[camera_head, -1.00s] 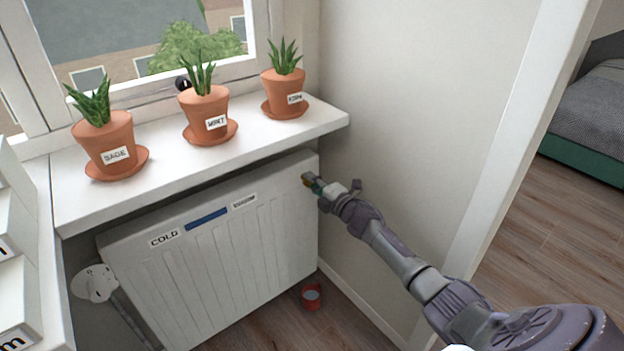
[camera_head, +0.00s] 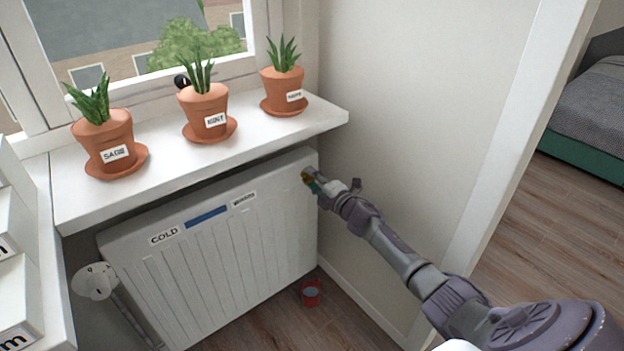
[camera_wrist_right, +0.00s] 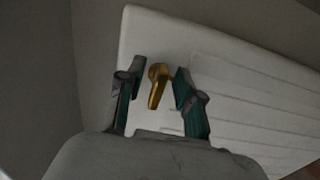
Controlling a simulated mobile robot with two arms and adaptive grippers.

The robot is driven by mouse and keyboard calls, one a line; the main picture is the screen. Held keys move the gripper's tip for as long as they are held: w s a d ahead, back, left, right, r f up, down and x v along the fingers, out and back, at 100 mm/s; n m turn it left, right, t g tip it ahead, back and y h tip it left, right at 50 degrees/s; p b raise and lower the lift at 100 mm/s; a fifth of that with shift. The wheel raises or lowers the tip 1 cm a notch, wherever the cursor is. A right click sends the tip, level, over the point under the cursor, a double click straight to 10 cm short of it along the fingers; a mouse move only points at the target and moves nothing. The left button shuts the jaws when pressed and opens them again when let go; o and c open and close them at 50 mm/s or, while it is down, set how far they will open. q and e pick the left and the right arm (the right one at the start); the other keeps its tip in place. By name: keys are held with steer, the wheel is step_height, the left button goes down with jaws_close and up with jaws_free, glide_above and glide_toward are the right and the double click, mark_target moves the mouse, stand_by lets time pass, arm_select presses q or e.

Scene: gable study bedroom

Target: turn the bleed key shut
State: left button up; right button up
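The brass bleed key (camera_wrist_right: 156,86) sits at the upper right end of the white radiator (camera_head: 225,255). In the right wrist view its handle hangs down with a slight tilt. In the head view the key (camera_head: 305,176) is a small brass spot at my gripper's tip. My right gripper (camera_wrist_right: 160,74) is open, with one finger on each side of the key. Gaps show between the key and both fingers. In the head view the right gripper (camera_head: 314,183) reaches in from the right to the radiator's corner. My left gripper is not in view.
A white windowsill (camera_head: 250,135) overhangs the radiator and holds three potted plants. A red cup (camera_head: 311,293) stands on the floor below the key. A white valve knob (camera_head: 95,281) is at the radiator's lower left. The wall (camera_head: 400,120) is close on the right.

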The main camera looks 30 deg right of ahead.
steer(key=shift+s, duration=0.1)
steer(key=s+d, duration=0.1)
steer(key=s, duration=1)
steer(key=shift+s, duration=0.4)
